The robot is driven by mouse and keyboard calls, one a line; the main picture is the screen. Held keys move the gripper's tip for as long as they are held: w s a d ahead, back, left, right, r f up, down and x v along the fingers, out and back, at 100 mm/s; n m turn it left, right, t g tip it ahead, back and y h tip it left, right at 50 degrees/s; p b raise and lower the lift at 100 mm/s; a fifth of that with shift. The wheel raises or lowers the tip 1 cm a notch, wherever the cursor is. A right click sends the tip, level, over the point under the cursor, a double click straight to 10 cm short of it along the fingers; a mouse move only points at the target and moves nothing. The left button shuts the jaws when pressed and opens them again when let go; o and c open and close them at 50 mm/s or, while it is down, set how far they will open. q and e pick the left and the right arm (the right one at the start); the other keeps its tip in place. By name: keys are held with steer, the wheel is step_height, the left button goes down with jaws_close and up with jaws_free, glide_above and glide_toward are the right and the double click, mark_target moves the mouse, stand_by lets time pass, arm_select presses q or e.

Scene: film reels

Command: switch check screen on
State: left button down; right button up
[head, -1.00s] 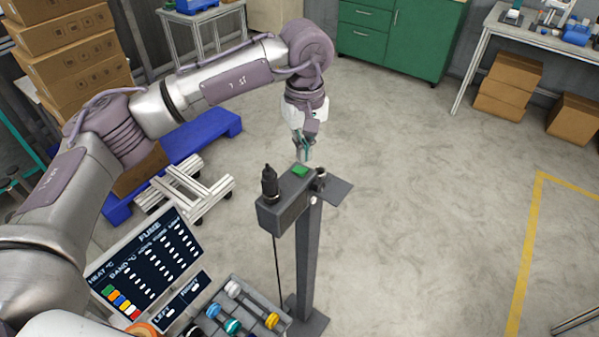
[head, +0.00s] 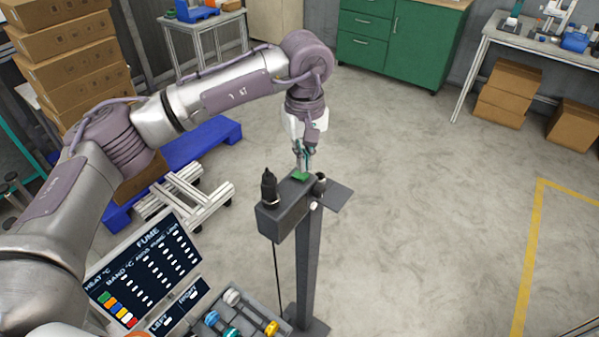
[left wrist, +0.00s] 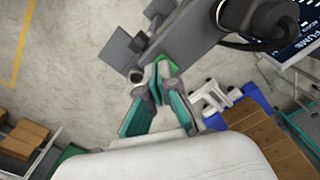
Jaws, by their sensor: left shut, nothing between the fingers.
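A dark grey box (head: 285,207) stands on top of a grey post, with a green button (head: 299,177) on its upper face. A black cylindrical part (head: 268,187) stands at the box's near left end. My left gripper (head: 303,168) is shut and empty, pointing down with its fingertips at the green button. In the left wrist view the fingertips (left wrist: 158,72) overlap the green button (left wrist: 169,62), and part of it is hidden. I cannot tell whether they touch or press it. My right gripper is not in view.
A tilted dark panel (head: 148,262) with "FUME" lettering and lit marks stands at lower left. Beside it is a grey tray (head: 236,325) with coloured knobbed pieces. A blue pallet (head: 205,143) and stacked boxes (head: 70,80) are at left. Floor right of the post is clear.

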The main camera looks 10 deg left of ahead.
mark_target(304, 176)
arm_select(q)
steer(key=shift+f+b, duration=1.1)
steer(key=shift+f, duration=0.15)
stand_by(0.9)
steer(key=shift+r, duration=0.1)
steer(key=shift+r+p, duration=1.55)
steer(key=shift+r, duration=1.95)
steer(key=shift+f, duration=0.1)
